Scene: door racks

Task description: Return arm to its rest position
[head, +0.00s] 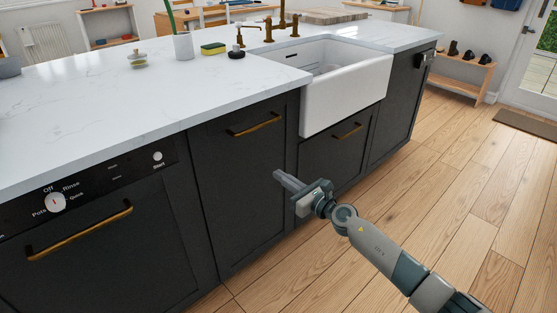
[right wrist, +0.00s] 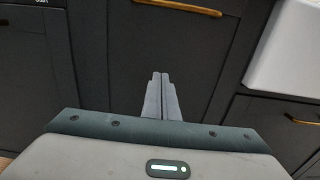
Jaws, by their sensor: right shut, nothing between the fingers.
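My right gripper (head: 279,176) reaches in from the lower right of the head view. It is in front of the dark cabinet door (head: 240,185) below the counter. Its fingers are together with nothing between them. In the right wrist view, the two fingers (right wrist: 160,82) lie side by side, pointing at the dark cabinet front. My left gripper is not in view.
A white counter (head: 110,105) holds a sponge (head: 213,48) and a plant pot (head: 183,46). A white sink (head: 347,92) juts out at its front edge. Brass handles (head: 255,125) stick out from the cabinets. The wooden floor (head: 460,190) at the right is clear.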

